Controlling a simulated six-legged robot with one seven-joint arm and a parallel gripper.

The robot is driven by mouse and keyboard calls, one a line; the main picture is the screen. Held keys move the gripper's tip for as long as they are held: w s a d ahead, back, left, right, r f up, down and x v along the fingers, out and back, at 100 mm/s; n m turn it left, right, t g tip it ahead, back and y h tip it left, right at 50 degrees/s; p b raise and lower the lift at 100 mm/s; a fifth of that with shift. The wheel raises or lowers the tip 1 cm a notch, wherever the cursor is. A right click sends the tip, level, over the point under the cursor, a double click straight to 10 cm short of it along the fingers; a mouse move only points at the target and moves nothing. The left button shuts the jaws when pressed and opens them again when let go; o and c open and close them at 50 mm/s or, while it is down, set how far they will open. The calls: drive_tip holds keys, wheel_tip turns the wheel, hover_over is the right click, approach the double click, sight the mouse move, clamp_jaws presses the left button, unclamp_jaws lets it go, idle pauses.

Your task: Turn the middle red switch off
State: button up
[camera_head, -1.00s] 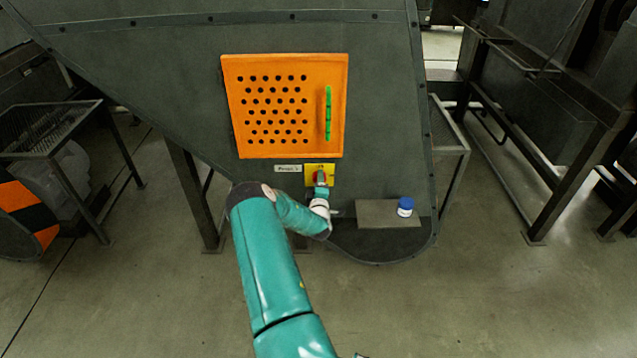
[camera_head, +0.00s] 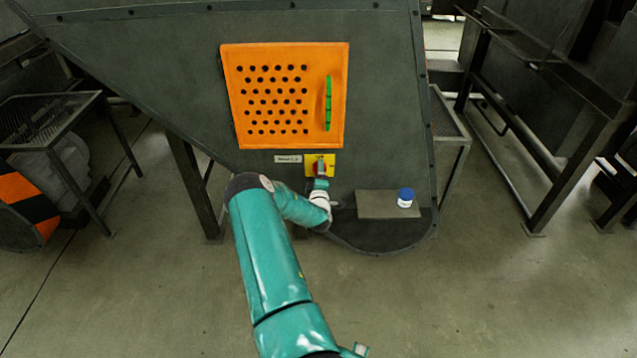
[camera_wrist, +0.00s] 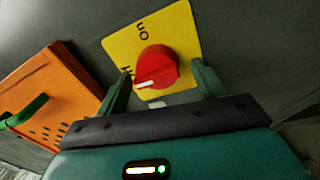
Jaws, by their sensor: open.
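The red rotary switch (camera_wrist: 155,68) sits on a yellow square plate (camera_wrist: 180,25) with dark lettering, partly hidden. A white mark on the knob points to the left in the wrist view. In the head view the switch (camera_head: 319,168) is below the orange panel, partly covered by my gripper. My gripper (camera_wrist: 161,85) is open, with one green finger on each side of the knob. I cannot tell whether the fingers touch it. In the head view my gripper (camera_head: 321,184) is just below the yellow plate.
The orange perforated panel (camera_head: 285,138) with a green handle (camera_head: 328,104) is above the switch. A small label (camera_head: 288,159) is left of the plate. A grey shelf (camera_head: 375,207) holds a blue-capped white jar (camera_head: 405,197) at the right. Open floor lies in front.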

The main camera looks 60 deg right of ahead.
drive_tip(key=v, duration=1.3)
drive_tip(key=shift+s+a, duration=0.2)
drive_tip(key=shift+a, duration=0.05)
